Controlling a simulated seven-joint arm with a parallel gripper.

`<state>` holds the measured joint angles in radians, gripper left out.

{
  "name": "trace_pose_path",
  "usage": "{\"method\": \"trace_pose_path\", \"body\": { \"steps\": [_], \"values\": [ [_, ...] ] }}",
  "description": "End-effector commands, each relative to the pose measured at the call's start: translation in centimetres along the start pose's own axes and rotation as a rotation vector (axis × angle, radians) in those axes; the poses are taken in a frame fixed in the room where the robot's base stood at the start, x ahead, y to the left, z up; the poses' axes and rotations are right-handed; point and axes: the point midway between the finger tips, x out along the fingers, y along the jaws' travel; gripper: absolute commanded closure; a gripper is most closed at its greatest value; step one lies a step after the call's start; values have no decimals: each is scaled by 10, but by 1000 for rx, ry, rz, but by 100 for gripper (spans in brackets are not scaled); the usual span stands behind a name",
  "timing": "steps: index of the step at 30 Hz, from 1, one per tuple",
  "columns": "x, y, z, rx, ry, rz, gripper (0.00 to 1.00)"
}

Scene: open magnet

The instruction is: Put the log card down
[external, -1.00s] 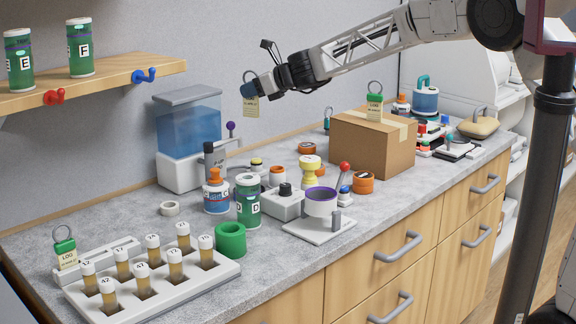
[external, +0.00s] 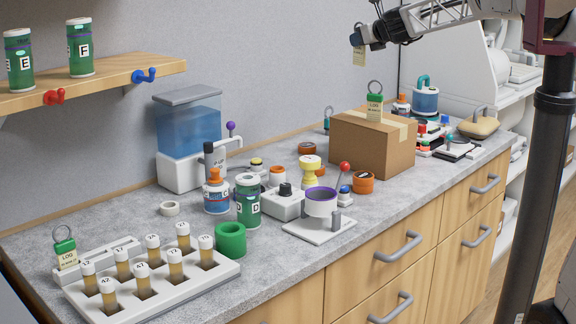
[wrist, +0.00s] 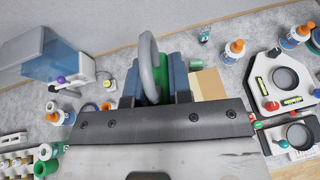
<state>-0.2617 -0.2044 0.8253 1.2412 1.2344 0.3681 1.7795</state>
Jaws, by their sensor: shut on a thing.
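My gripper (external: 357,38) is high above the counter at the upper right of the external view, shut on a log card (external: 359,57). The pale card hangs below the fingers, with its ring above. In the wrist view my gripper (wrist: 155,82) has the card's green clip and grey ring (wrist: 150,68) between its blue fingers; the card's paper is hidden there. A second log card (external: 374,108) with a green clip and ring is at the top of the cardboard box (external: 362,148). A third log card (external: 66,253) stands by the vial rack (external: 215,277) at the left.
The counter (external: 130,215) is crowded in the middle with jars, a water tank (external: 188,130), a green ring (external: 231,240) and a lever stand (external: 320,228). A shelf with a red hook (external: 54,97) and blue hook (external: 144,75) is at the upper left.

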Motion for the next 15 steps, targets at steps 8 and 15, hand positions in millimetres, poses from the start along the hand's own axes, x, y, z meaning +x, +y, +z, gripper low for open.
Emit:
{"method": "trace_pose_path", "body": {
  "steps": [8,15],
  "values": [
    [-30,-50,5,36,1,-86,100],
    [-46,-78,0,57,1,-139,100]
  ]
}}
